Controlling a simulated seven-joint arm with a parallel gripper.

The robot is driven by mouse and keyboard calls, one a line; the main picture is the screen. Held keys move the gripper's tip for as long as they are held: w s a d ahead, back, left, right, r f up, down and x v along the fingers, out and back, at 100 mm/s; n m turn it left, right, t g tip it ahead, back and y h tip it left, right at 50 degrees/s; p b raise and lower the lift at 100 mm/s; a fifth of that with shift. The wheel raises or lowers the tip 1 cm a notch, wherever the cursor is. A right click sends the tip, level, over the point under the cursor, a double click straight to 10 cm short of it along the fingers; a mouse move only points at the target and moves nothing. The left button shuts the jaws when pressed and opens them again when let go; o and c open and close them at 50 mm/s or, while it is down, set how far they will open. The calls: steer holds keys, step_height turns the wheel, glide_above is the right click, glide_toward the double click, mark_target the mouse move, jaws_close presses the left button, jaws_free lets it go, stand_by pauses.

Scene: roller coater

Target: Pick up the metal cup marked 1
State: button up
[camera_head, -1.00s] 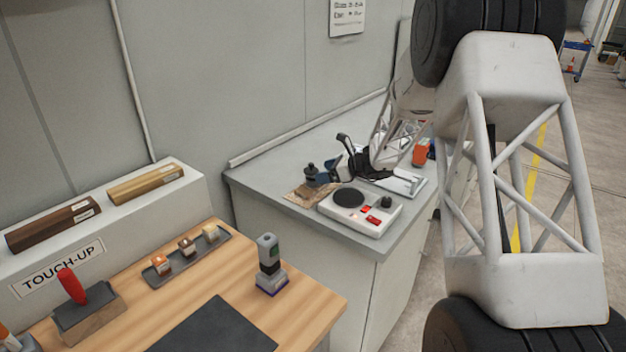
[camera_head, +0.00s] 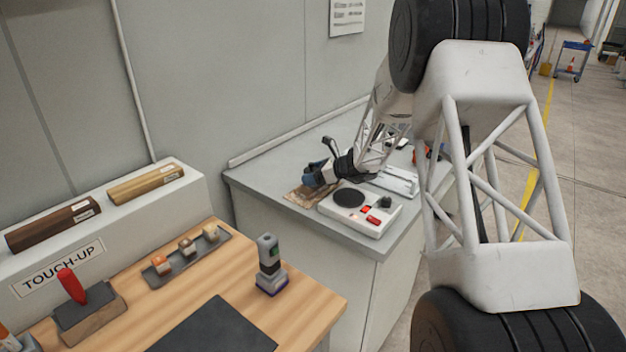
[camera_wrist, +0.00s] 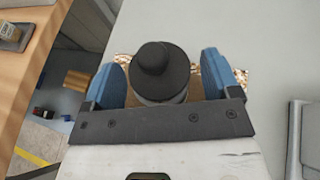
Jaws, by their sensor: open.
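A dark, round-topped piece with a knob (camera_wrist: 153,68) and a grey metal-looking rim below it stands on a speckled brown mat (camera_wrist: 244,77) in the wrist view. It may be the metal cup; no mark 1 is readable. My gripper (camera_wrist: 163,72) is open, with one blue finger on each side of this piece. A small gap seems to show at each side; contact cannot be told. In the head view my gripper (camera_head: 316,175) is low over the mat (camera_head: 299,195) on the grey counter and hides the piece.
The wooden bench (camera_head: 311,297) at left holds a handheld meter (camera_head: 269,262) and a small tray (camera_head: 187,253).

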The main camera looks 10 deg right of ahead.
stand_by(0.3)
steer(key=c, duration=1.1)
steer(key=shift+c, duration=0.5)
steer(key=shift+r, duration=0.15)
steer(key=shift+r, duration=1.6)
steer(key=s+d+r, duration=0.1)
steer(key=s, duration=1.5)
steer(key=shift+r, duration=0.3)
